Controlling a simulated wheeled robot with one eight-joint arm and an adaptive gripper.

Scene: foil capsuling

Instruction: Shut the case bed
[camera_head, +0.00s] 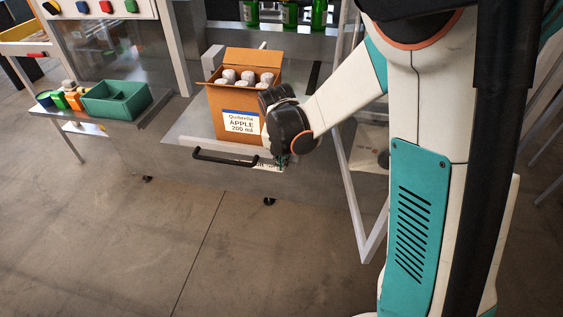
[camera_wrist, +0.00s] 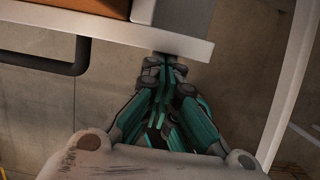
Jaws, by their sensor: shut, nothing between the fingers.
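The case bed (camera_head: 190,126) is a pale sliding tray with a black bar handle (camera_head: 225,158) on its front; it juts out from the machine. A brown cardboard case (camera_head: 213,108) labelled "APPLE 200 ml" stands on it with its flaps up and several silver-topped bottles inside. My gripper (camera_head: 281,160) is at the bed's front edge, right of the handle. In the wrist view my gripper (camera_wrist: 163,62) is shut and empty, its fingertips at the bed's front edge (camera_wrist: 185,47). I cannot tell whether they touch it. The handle (camera_wrist: 72,68) is to the left, apart from the fingers.
A green bin (camera_head: 115,101) and small coloured items (camera_head: 70,98) sit on a side shelf at left. Green bottles (camera_head: 290,15) stand on the machine above. An open framed door (camera_head: 357,190) stands right of the bed. The floor in front is clear.

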